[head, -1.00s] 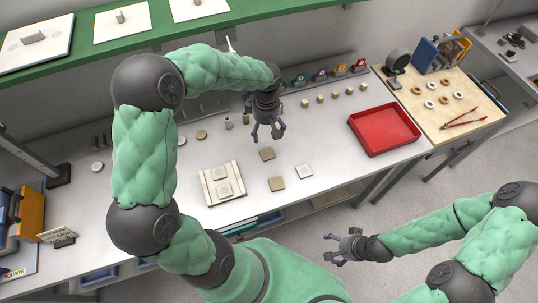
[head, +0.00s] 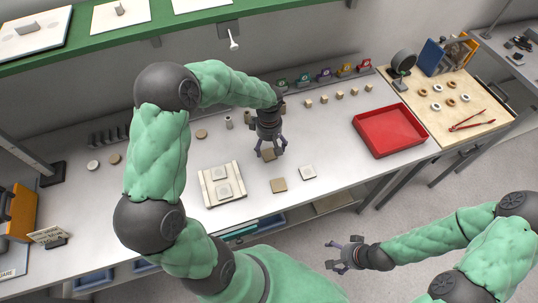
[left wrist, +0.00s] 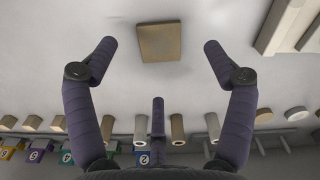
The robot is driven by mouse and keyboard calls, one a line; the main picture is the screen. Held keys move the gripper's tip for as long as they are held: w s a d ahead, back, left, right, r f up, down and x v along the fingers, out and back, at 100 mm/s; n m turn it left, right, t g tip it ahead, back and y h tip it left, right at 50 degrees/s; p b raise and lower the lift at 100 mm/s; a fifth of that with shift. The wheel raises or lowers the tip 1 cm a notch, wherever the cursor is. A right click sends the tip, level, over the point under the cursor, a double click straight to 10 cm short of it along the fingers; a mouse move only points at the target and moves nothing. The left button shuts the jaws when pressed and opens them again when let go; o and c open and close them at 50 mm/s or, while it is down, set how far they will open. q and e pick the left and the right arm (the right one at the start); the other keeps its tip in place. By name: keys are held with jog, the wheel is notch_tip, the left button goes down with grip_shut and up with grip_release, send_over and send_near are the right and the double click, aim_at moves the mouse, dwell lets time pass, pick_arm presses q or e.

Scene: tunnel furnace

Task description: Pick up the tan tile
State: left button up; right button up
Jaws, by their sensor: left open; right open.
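A small square tan tile (head: 269,154) lies on the white bench under my left gripper (head: 271,151), partly hidden by it. In the left wrist view this tile (left wrist: 160,42) lies flat ahead of the two fingers, centred between their tips, and not touched by them. My left gripper is open and empty, pointing down. A second tan tile (head: 279,185) lies nearer the bench's front edge, with a whitish tile (head: 308,172) to its right. My right gripper (head: 332,255) is open and empty, over the floor in front of the bench.
A pale fixture (head: 205,190) with two square plates stands left of the tiles. A red tray (head: 388,130) sits to the right. Small cylinders (head: 229,122), several blocks (head: 340,94) and coloured numbered holders line the back. A green shelf (head: 165,27) hangs above. Bench around the tiles is clear.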

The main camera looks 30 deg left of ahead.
aim_at(269, 154)
pick_arm(q)
notch_tip(269, 154, down, 4)
jog(key=shift+f+b, duration=0.2)
jog(key=shift+b, duration=0.2)
jog(key=c, duration=1.3)
jog(key=shift+r, duration=0.1)
